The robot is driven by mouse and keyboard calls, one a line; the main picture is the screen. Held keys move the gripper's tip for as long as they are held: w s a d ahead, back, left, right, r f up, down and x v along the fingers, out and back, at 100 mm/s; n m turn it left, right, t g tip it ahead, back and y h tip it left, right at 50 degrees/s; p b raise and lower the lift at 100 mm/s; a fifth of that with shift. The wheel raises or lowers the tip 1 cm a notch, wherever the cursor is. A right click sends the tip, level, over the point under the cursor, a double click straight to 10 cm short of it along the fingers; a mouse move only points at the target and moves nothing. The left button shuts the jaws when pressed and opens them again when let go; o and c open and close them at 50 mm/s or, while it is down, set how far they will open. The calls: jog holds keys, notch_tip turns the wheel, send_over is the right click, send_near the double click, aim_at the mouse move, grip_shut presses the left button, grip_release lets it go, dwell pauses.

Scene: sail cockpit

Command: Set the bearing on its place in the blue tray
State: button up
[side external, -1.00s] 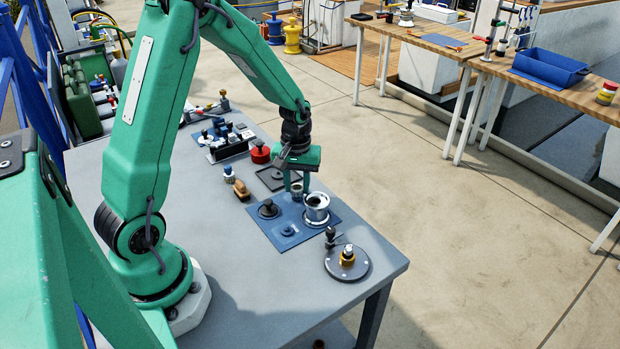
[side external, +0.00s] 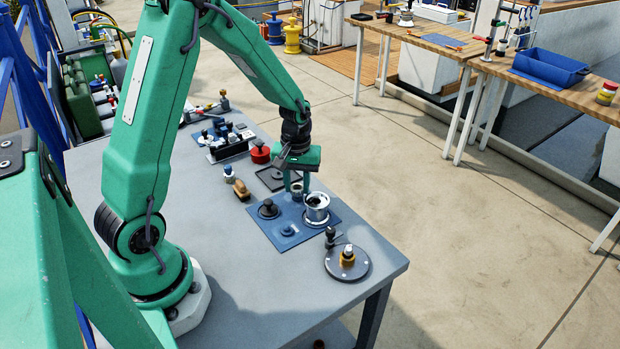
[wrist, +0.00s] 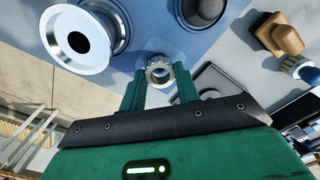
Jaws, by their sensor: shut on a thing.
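My gripper (side external: 297,182) points down over the far edge of the flat blue tray (side external: 284,242). In the side view the bearing (side external: 297,190) sits low between the fingertips, partly hidden. It is at or just above the tray surface; I cannot tell if it touches. A silver drum (side external: 316,207) stands on the tray close beside it and also shows in the wrist view (wrist: 80,38).
On the tray are a dark round part (side external: 268,209) and a small blue piece (side external: 287,230). A round plate with a brass fitting (side external: 347,259) stands near the table corner.

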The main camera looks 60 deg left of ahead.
jog(key=shift+f, duration=0.6)
dwell(0.5)
jog(key=o, duration=0.7)
jog(key=shift+r, duration=0.2)
notch_tip(320, 180, up, 11)
jog(key=shift+f, duration=0.15)
dwell(1.0)
dwell(0.5)
